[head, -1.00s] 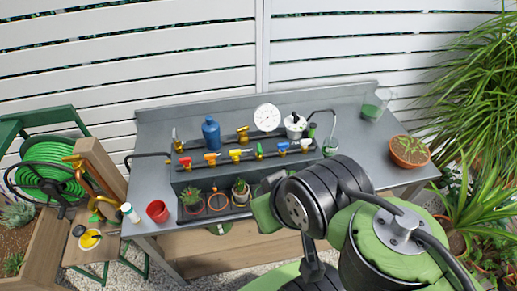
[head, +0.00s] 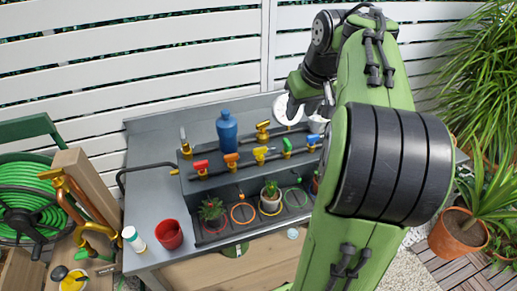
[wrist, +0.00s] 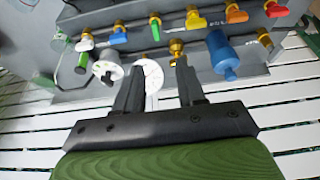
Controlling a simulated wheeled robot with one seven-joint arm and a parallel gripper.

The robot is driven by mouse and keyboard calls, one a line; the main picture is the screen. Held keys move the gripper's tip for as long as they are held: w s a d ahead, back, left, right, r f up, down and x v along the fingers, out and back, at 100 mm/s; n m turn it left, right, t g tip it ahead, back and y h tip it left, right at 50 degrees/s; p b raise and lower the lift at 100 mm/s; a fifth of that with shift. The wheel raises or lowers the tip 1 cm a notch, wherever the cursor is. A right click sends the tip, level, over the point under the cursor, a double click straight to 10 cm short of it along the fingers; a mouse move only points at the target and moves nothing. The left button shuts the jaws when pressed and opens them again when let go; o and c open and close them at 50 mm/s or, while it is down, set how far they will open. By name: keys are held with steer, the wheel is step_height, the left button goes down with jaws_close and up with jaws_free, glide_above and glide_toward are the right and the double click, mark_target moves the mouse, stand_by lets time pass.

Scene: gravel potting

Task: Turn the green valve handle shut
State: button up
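The valve row stands on a dark ledge on the bench. The green valve handle (head: 287,146) sits right of a yellow handle (head: 262,153) and looks roughly upright in the head view. It shows small and narrow in the wrist view (wrist: 155,22), beyond my fingertips. My gripper (wrist: 158,66) is open and empty, with a clear gap between its two fingers. It is above the back of the bench, apart from the green handle. In the head view my arm hides part of the right side of the bench, and the fingers are hard to make out.
A white dial gauge (wrist: 152,75) and a brass fitting (wrist: 177,48) lie near the fingers. A blue bottle (head: 227,131) stands behind the valves. Red (head: 201,166) and orange (head: 232,159) handles are to the left. Potted plants (head: 270,195) sit in front.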

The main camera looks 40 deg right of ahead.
mark_target(287, 142)
steer(key=b+x, duration=0.2)
steer(key=x, duration=0.3)
steer(key=b+x, duration=0.2)
steer(key=x, duration=0.3)
steer(key=b+x, duration=0.3)
steer(key=x, duration=0.2)
steer(key=shift+s+d+f, duration=0.1)
steer(key=shift+d+f, duration=0.05)
steer(key=shift+d, duration=0.25)
jaws_close()
